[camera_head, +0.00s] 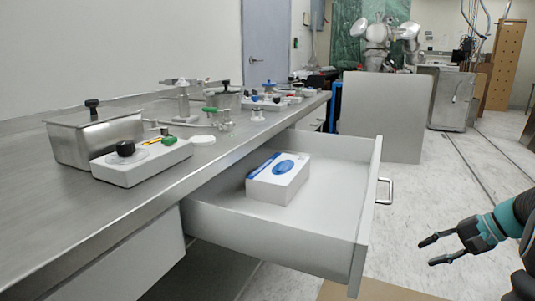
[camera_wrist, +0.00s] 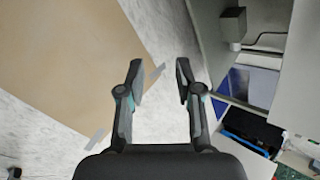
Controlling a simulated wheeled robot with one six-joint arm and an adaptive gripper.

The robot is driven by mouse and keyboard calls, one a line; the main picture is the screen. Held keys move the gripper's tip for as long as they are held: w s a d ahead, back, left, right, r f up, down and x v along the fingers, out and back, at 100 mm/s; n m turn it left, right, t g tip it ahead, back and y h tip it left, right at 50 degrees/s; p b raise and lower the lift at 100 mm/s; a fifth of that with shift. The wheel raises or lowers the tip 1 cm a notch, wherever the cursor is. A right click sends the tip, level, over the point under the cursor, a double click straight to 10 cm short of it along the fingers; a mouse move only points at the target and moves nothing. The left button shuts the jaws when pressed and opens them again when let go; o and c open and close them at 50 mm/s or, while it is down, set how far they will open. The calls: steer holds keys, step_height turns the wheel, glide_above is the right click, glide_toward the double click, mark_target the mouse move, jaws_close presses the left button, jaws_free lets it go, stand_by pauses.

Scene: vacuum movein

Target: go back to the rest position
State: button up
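My gripper (camera_head: 435,251) is at the lower right in the head view, to the right of the open drawer and apart from its handle. Its two fingers are spread with nothing between them. In the wrist view my gripper (camera_wrist: 159,75) is also open and empty, above the floor. The drawer (camera_head: 320,225) is pulled out from under the steel counter, with a metal handle (camera_head: 385,191) on its front. A white and blue box (camera_head: 279,180) lies inside the drawer.
The steel counter (camera_head: 150,215) carries a lidded metal container (camera_head: 88,138), a white device with a black knob (camera_head: 140,163) and several valve-like parts. A grey panel (camera_head: 384,115) stands behind the drawer. Floor (camera_head: 450,190) around my gripper looks clear; a brown mat (camera_wrist: 65,60) lies below.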

steer(key=s+a+r+n+h+p, duration=0.2)
steer(key=s+a+n, duration=0.3)
steer(key=s+a, duration=0.5)
steer(key=s+a+r+n+t+h+p, duration=0.1)
steer(key=s+a+n+h, duration=0.4)
steer(key=s+a, duration=0.5)
steer(key=a+r+p, duration=0.1)
steer(key=a, duration=0.3)
steer(key=shift+s+r, duration=0.2)
steer(key=shift+r, duration=0.05)
